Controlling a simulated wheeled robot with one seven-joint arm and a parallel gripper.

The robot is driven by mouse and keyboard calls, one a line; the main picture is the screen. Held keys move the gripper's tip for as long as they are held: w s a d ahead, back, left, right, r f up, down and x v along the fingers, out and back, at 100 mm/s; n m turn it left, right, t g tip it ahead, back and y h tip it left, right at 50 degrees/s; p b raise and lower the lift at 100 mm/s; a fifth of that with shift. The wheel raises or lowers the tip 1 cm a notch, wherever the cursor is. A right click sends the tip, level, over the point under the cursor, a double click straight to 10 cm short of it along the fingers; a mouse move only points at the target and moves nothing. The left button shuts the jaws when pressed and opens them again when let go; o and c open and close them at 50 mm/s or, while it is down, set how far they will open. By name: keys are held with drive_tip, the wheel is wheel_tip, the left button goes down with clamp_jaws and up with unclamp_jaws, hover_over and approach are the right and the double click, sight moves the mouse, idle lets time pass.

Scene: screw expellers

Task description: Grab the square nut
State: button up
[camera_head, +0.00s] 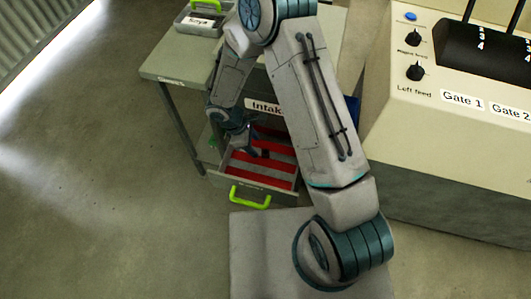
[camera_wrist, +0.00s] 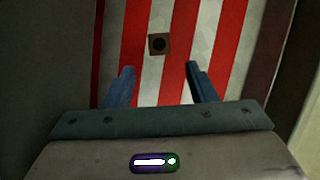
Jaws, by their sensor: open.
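The square nut (camera_wrist: 159,44) is a small brown square with a dark round hole. It lies on the red and white striped bottom of an open drawer (camera_head: 262,172). In the wrist view my gripper (camera_wrist: 160,68) is open, with its two fingers apart and nothing between them. The nut shows just beyond the fingertips, roughly centred between them. In the head view my arm reaches down into the drawer and hides part of it. I cannot tell the height of the fingertips above the nut.
The drawer has a green handle (camera_head: 249,197) at its front and sits under a workbench (camera_head: 172,62). A grey bin (camera_head: 198,21) stands on the bench top. A beige control console (camera_head: 440,125) with knobs and gate levers is at the right. The floor at left is clear.

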sight(262, 152)
drive_tip(key=x, duration=0.4)
drive_tip(key=shift+d+f, duration=0.3)
drive_tip(key=shift+d, duration=0.05)
drive_tip(key=c, duration=1.1)
drive_tip(key=shift+o, duration=0.2)
drive_tip(key=shift+r, duration=0.1)
